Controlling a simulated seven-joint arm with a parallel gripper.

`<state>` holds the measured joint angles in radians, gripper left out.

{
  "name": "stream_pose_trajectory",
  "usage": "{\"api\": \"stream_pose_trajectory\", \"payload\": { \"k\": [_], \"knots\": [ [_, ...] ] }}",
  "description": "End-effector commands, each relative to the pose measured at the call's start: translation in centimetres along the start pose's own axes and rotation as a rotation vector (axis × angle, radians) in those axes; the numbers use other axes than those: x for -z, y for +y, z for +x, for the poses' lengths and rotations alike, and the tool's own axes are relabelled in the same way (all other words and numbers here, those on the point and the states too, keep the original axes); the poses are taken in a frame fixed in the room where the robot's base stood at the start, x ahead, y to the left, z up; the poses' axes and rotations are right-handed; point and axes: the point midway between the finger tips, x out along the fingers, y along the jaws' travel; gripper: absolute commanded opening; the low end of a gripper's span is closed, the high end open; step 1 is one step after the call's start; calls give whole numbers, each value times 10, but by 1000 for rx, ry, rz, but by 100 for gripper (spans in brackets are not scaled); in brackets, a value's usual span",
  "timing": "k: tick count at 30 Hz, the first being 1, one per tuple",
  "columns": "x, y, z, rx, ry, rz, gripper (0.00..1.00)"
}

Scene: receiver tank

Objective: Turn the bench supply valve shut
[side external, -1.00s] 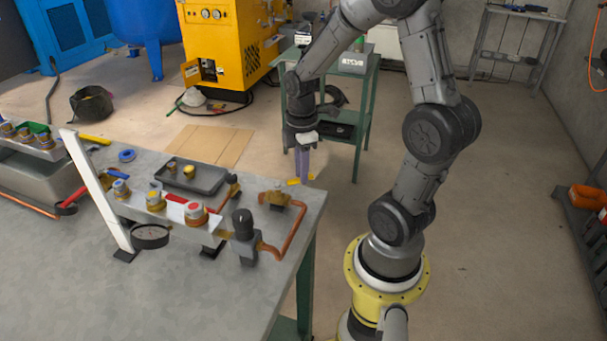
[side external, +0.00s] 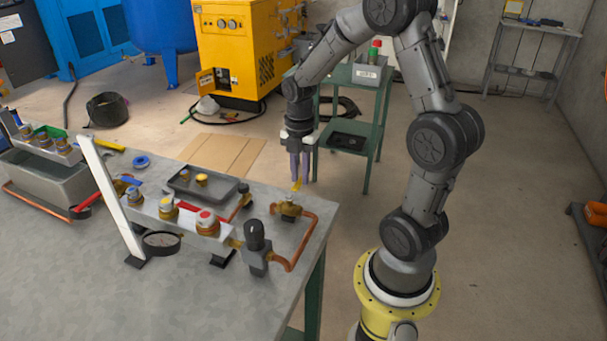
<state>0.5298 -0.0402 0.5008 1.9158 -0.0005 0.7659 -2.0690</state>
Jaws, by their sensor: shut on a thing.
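The bench supply valve (side external: 288,208) is a small brass body at the far right corner of the grey bench, joined to a copper pipe. Its yellow lever (side external: 296,186) shows just above and behind the body, partly hidden by my fingers. My gripper (side external: 299,178) points straight down from above, with its purple-grey fingers shut on the yellow lever. The lever's exact angle to the pipe is hard to tell at this size.
A black-capped regulator (side external: 255,240) and a white-posted manifold (side external: 190,219) stand left of the valve. A dark tray (side external: 208,186) lies behind them. A green cart (side external: 352,130) stands beyond the bench.

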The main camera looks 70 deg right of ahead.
Motion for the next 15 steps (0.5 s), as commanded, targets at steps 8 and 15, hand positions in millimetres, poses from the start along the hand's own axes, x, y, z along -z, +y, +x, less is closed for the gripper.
{"api": "stream_pose_trajectory", "payload": {
  "k": [8, 15],
  "knots": [
    [0, 4, -1, -4, -2, -48, 0],
    [0, 5, -1, -5, -2, -51, 0]
  ]
}}
